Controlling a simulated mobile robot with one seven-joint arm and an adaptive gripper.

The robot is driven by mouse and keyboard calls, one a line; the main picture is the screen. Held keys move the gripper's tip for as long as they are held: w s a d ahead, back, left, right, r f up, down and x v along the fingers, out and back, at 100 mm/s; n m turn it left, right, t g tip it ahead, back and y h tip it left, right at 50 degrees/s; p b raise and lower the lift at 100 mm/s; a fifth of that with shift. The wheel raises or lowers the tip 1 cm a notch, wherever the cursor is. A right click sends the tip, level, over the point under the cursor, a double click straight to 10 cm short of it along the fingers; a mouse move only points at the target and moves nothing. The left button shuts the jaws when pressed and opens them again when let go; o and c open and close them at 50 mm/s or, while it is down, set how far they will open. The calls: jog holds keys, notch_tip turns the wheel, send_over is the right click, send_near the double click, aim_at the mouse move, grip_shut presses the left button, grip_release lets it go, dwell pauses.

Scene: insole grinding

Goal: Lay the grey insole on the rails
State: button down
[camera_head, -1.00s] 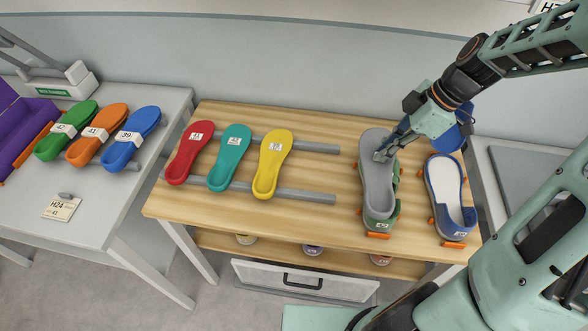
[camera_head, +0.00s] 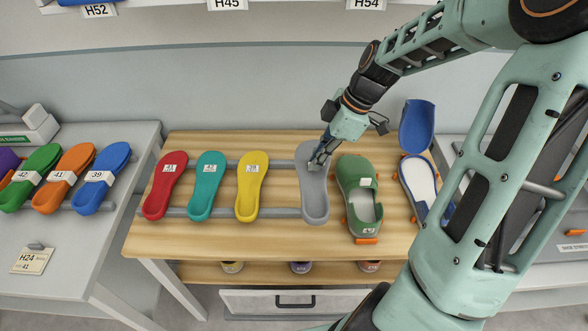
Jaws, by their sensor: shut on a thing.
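The grey insole (camera_head: 314,204) is at the right end of the two grey rails (camera_head: 283,212) on the wooden table, to the right of the yellow insole. It lies across or just above the rails; I cannot tell whether it touches them. My gripper (camera_head: 319,160) is shut on the grey insole near its upper middle part. The fingertips partly hide the insole's upper right side. Red (camera_head: 165,186), teal (camera_head: 206,187) and yellow (camera_head: 252,187) insoles lie side by side across the rails, each with a white number label.
A green shoe (camera_head: 352,182) stands close to the right of the grey insole. A blue and white shoe (camera_head: 418,180) stands farther right, partly behind my arm. Green, orange and blue insoles (camera_head: 102,180) lie on the left grey table (camera_head: 85,240).

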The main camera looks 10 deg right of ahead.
aim_at(304, 160)
jog(key=w, duration=0.1)
jog(key=w+a+f, duration=0.1)
jog(key=w, duration=0.1)
jog(key=shift+w+a+f, duration=0.25)
jog(key=shift+w+f, duration=0.1)
jog(key=w+f, duration=0.1)
jog(key=f, duration=0.2)
jog(key=w+a+f, duration=0.1)
jog(key=w+f, duration=0.1)
jog(key=f, duration=0.1)
jog(key=w+f+p, duration=0.1)
jog(key=w+f, duration=0.1)
jog(key=f, duration=0.1)
jog(key=shift+w+a+f, duration=0.25)
jog(key=shift+a, duration=0.05)
jog(key=shift+f+b, duration=0.55)
jog(key=shift+f, duration=0.05)
jog(key=c, duration=2.1)
grip_release()
jog(key=shift+r, duration=0.1)
